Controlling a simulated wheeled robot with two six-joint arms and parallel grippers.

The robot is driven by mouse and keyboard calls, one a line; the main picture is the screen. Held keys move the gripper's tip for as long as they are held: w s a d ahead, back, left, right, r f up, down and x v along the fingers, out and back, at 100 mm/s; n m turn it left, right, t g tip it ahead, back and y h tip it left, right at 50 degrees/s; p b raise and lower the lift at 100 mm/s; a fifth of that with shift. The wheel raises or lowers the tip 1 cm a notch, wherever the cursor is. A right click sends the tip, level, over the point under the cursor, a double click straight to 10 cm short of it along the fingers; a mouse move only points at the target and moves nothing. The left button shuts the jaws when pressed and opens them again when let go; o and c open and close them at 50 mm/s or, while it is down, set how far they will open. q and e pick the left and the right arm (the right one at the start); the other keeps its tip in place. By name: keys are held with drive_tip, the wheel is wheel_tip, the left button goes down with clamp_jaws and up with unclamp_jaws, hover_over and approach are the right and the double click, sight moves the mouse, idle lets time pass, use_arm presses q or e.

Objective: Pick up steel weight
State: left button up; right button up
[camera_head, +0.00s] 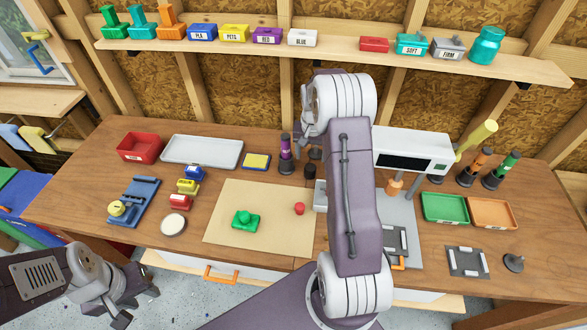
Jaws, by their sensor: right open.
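I cannot tell for sure which object is the steel weight. A dark grey round piece with a knob (514,262) lies on the bench at the right. A small dark cylinder (310,171) stands on the bench behind the tan mat. My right gripper (309,154) is just above or beside this cylinder, small and partly hidden by my arm. It is open; whether it touches the cylinder is unclear. My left gripper (140,298) hangs in front of the bench at the lower left, away from the objects; its finger opening is not clear.
The tan mat (225,193) holds a green part (245,220) and a red piece (299,208). A purple-topped dark tube (285,153) stands close left of my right gripper. My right arm covers the centre. A white-fronted machine (412,151) stands to its right.

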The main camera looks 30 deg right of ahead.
sight(310, 167)
drive_tip(key=shift+a+f, duration=0.1)
drive_tip(key=f, duration=0.1)
drive_tip(key=f+p, duration=0.1)
drive_tip(key=f, duration=0.1)
drive_tip(key=shift+w+d+f, duration=0.2)
drive_tip(key=shift+d+f, duration=0.1)
drive_tip(key=shift+f, duration=0.3)
drive_tip(key=f, duration=0.1)
drive_tip(key=f+p, duration=0.2)
drive_tip(key=f, duration=0.1)
drive_tip(key=shift+w+d, duration=0.15)
drive_tip(key=shift+w, duration=0.1)
drive_tip(key=shift+w+d+f, duration=0.1)
drive_tip(key=shift+d+f, duration=0.05)
drive_tip(key=shift+f, duration=0.25)
drive_tip(key=shift+r, duration=0.1)
drive_tip(key=c, duration=0.8)
clamp_jaws()
